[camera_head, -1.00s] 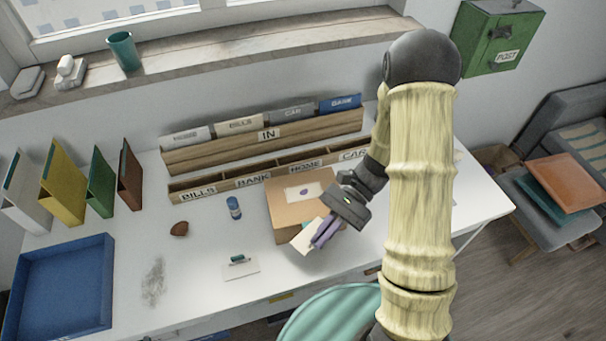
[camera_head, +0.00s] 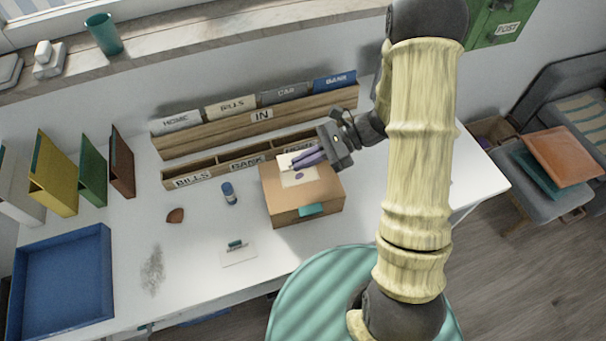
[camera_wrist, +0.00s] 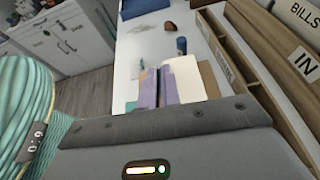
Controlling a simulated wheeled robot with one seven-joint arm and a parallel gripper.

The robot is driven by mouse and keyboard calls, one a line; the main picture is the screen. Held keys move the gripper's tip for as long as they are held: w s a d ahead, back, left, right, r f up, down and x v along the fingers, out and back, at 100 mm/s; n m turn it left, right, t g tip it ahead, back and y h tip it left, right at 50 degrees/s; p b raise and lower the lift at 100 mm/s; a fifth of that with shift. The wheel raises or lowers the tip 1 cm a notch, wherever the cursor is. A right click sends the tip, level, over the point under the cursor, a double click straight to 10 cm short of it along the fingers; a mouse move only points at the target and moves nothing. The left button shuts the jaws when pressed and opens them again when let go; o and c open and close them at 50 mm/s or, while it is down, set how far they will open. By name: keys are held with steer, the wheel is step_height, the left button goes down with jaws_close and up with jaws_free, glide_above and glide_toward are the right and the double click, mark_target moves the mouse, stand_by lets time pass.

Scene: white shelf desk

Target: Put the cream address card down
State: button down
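My gripper (camera_head: 306,158) has purple fingers and is shut on the cream address card (camera_head: 287,160). The card is above the back of a cardboard box (camera_head: 303,213), overlapping its pale top label with a purple mark. I cannot tell whether the card touches the box. In the wrist view the card (camera_wrist: 186,79) stands out to the right of the closed fingers (camera_wrist: 157,88). Part of the card is hidden by the fingers.
Behind the box are the wooden slot rack (camera_head: 193,181) and the IN rack (camera_head: 207,136). A blue glue stick (camera_head: 229,194), a brown stone (camera_head: 175,215), a white card with a green clip (camera_head: 239,255) and a blue tray (camera_head: 62,285) lie left. The desk front is mostly clear.

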mark_target(304, 183)
steer(key=shift+w+f, duration=0.1)
steer(key=shift+f, duration=1.35)
steer(key=shift+f, duration=2.1)
steer(key=shift+f, duration=0.2)
steer(key=c, duration=1.6)
jaws_free()
steer(key=shift+r, duration=0.1)
